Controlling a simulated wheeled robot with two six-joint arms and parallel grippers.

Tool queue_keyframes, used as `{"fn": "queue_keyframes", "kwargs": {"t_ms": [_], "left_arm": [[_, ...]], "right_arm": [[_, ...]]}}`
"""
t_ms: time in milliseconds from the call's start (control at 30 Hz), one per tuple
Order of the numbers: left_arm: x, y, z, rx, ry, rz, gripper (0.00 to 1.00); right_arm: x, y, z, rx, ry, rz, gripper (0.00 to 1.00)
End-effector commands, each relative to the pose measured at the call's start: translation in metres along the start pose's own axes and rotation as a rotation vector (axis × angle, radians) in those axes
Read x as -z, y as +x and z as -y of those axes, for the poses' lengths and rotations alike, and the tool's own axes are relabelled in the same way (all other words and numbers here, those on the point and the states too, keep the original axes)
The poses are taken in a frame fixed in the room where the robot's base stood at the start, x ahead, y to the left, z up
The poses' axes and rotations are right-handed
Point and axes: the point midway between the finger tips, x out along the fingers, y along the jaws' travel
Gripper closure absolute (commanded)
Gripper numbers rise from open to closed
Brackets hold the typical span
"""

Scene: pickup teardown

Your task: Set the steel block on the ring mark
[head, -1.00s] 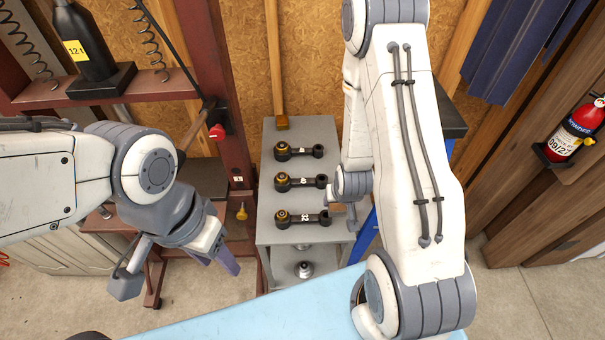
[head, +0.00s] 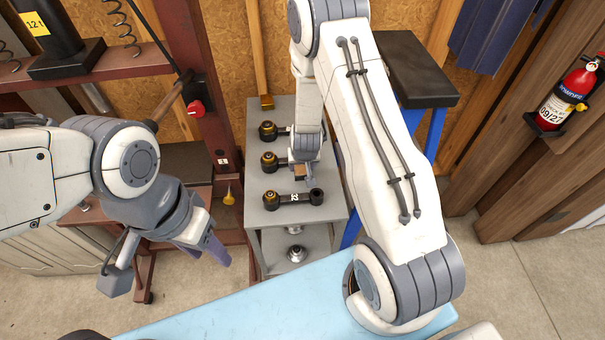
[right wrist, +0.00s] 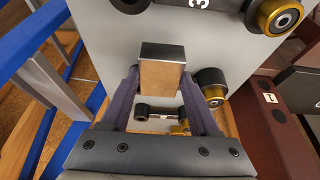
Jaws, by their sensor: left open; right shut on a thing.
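The steel block (right wrist: 160,75) is between the two purple fingers of my right gripper (right wrist: 165,90) in the right wrist view. Its upper end is dark and its facing side reflects tan. In the head view the block (head: 299,172) is small and partly covered by the gripper. My right gripper (head: 305,172) is shut on it over the grey cart top (head: 333,206), beside the middle link. I cannot tell how high the block is. My left gripper (head: 217,250) is open and empty, left of the cart. I see no ring mark in either view.
Several dark links with brass-coloured bushings lie on the cart; the nearest (head: 293,198) is fully visible. A metal part (head: 296,253) is on the lower shelf. A black-topped blue stand (head: 415,70) is at right, a red steel frame (head: 205,120) at left.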

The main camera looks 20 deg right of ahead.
Motion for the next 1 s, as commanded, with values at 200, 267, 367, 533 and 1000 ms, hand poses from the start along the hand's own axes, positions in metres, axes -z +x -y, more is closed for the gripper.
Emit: {"fn": "queue_keyframes", "kwargs": {"t_ms": [200, 267, 367, 533, 1000], "left_arm": [[-0.001, 0.022, 0.002, 0.0, -0.002, 0.0, 0.5], [-0.002, 0.03, 0.002, 0.0, -0.002, 0.0, 0.5], [-0.002, 0.036, 0.003, 0.0, -0.002, 0.0, 0.5], [-0.002, 0.034, 0.003, 0.0, -0.001, 0.0, 0.5], [-0.002, 0.036, 0.003, 0.0, -0.001, 0.0, 0.5]], "right_arm": [[-0.008, 0.023, 0.0, 0.001, -0.001, -0.004, 1.0], [-0.011, 0.03, 0.0, 0.001, -0.001, -0.004, 1.0], [-0.014, 0.037, 0.0, 0.001, -0.001, -0.005, 1.0], [-0.013, 0.036, 0.0, 0.001, -0.001, -0.005, 1.0], [-0.016, 0.039, 0.0, 0.0, -0.001, 0.0, 0.08]]}}
